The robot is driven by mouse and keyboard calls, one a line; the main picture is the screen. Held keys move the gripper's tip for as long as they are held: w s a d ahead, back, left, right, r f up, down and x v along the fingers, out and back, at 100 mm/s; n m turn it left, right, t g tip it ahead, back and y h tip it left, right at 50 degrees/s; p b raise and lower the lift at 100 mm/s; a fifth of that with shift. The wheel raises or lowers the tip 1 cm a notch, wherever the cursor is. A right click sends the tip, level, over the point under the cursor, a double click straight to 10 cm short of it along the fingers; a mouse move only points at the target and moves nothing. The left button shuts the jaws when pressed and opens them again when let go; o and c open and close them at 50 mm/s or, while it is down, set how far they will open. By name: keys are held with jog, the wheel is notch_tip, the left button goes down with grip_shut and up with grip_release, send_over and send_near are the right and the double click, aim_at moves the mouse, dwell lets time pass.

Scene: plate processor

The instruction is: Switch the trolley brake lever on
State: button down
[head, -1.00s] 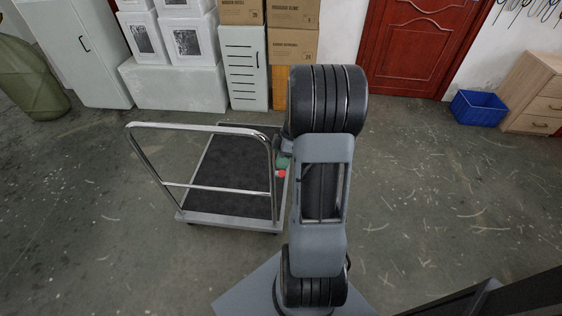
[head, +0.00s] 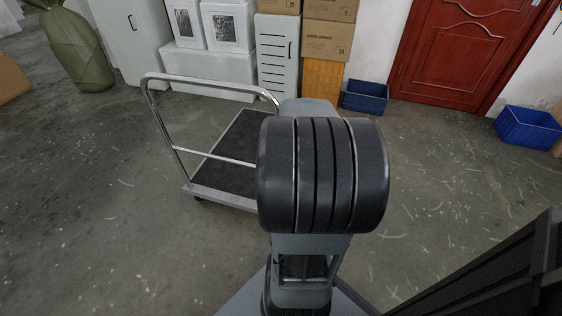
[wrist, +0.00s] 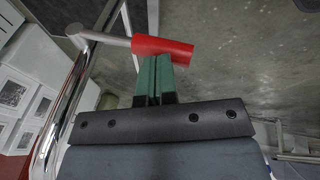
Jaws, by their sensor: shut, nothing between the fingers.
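The trolley (head: 232,165) stands left of my arm in the head view, with a dark deck and a chrome push handle (head: 208,79). Its right part is hidden behind my arm. In the wrist view the brake lever has a red grip (wrist: 163,48) on a grey rod, close to the trolley's chrome tube (wrist: 62,112). My gripper (wrist: 159,70), with green fingers, is shut and empty. Its tips are right at the red grip, which lies across them; I cannot tell whether they touch. The gripper and lever are hidden in the head view.
White cabinets (head: 277,55), boxes (head: 327,40) and a blue bin (head: 365,97) stand along the back wall. Another blue bin (head: 527,128) is at the right, near a red door (head: 455,50). The floor between is clear.

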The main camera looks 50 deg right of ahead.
jog(key=shift+s+a+f+b, duration=0.1)
jog(key=shift+a+f+b, duration=0.2)
jog(key=shift+f+b, duration=0.45)
jog(key=shift+a+f+b, duration=0.3)
jog(key=shift+f+b, duration=0.15)
jog(key=shift+f, duration=0.5)
jog(key=shift+s+f, duration=0.1)
jog(key=shift+a, duration=0.1)
jog(key=s+a+r+p, duration=0.4)
jog(key=r+p, duration=0.2)
jog(key=r, duration=0.2)
jog(key=shift+s, duration=0.4)
jog(key=shift+a, duration=0.1)
